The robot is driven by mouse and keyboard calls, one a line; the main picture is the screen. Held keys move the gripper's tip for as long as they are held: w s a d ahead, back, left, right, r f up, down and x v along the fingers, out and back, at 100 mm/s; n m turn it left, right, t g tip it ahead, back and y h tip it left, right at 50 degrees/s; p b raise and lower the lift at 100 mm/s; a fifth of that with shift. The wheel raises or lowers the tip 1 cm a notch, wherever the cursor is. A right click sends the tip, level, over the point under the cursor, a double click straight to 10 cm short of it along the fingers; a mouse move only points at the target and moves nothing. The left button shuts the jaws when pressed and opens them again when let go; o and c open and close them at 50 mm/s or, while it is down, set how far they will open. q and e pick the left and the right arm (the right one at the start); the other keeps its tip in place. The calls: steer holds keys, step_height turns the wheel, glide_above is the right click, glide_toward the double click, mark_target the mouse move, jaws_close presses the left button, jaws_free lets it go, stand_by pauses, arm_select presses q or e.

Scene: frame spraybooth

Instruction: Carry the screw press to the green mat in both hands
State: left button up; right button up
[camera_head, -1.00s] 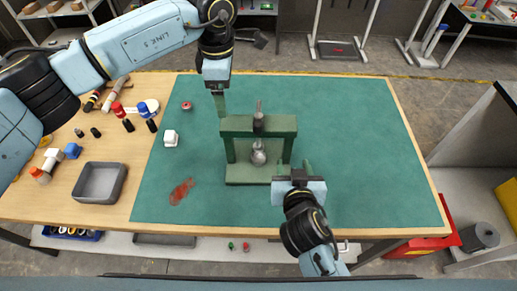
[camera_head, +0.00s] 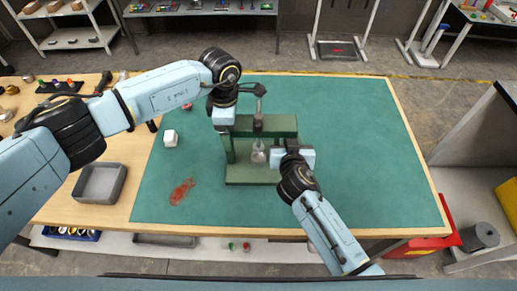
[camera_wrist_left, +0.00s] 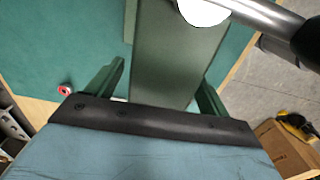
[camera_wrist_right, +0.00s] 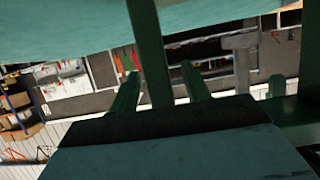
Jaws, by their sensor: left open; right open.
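The green screw press (camera_head: 262,124) stands upright on the green mat (camera_head: 350,130), its screw and handle rising from the crossbeam. My left gripper (camera_head: 224,118) is at the press's left side. In the left wrist view, a green member of the press (camera_wrist_left: 172,55) lies between the open fingers, with gaps visible on both sides. My right gripper (camera_head: 287,150) is at the press's right side and hides part of that post. In the right wrist view, a green post (camera_wrist_right: 150,50) runs between the open fingers. Contact cannot be told.
A grey tray (camera_head: 100,183) sits on bare wood at left. The mat's right side is clear. A red box (camera_head: 430,238) stands beyond the table's right edge.

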arm_select(q)
steer(key=c, duration=1.1)
arm_select(e)
jaws_close()
arm_select(q)
jaws_close()
arm_select(e)
steer(key=shift+a, duration=0.1)
